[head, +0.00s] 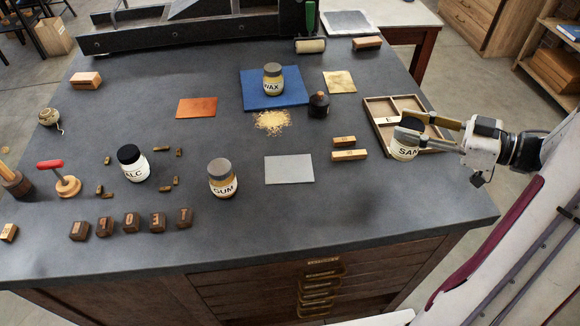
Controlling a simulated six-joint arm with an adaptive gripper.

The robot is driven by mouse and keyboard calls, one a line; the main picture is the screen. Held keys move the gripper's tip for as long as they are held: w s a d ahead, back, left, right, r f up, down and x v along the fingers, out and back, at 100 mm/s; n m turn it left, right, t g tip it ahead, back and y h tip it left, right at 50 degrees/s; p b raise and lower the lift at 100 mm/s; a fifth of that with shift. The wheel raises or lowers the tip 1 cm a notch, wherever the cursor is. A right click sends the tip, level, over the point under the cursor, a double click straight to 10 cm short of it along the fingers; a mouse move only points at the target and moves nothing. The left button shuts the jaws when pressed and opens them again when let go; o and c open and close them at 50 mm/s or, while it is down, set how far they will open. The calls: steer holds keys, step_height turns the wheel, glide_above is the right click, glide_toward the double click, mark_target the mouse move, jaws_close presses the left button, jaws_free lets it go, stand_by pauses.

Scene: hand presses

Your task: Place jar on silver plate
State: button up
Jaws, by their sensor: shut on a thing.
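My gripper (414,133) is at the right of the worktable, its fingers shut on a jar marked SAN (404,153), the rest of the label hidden. The jar has a dark lid and a pale body and is about upright. It appears in front of the front left part of a wooden compartment tray (373,122); I cannot tell its height above the table. The silver plate (289,169) lies flat and bare on the table, left of my gripper. Other jars are the WAX jar (273,86) on a blue mat, the GUM jar (222,185) and the ALC jar (131,171).
Two wooden blocks (348,155) lie between the silver plate and the held jar. A dark bottle (319,106) stands behind them. A copper plate (197,108) and a brass plate (340,82) lie farther back. The tabletop in front of the silver plate is clear.

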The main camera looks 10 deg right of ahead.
steer(key=w+a+n+g+y, duration=0.1)
steer(key=w+a+g, duration=0.1)
steer(key=a, duration=1)
steer(key=w+a+n+g+y, duration=0.1)
steer(key=w+a, duration=0.4)
steer(key=a, duration=0.7)
steer(key=shift+w+a+r+n+g, duration=0.25)
steer(key=shift+n+g, duration=0.45)
steer(key=shift+n, duration=0.1)
step_height(320, 180, down, 6)
steer(key=shift+f, duration=0.15)
steer(key=shift+f, duration=0.1)
steer(key=shift+f, duration=1.75)
steer(key=shift+f, duration=0.1)
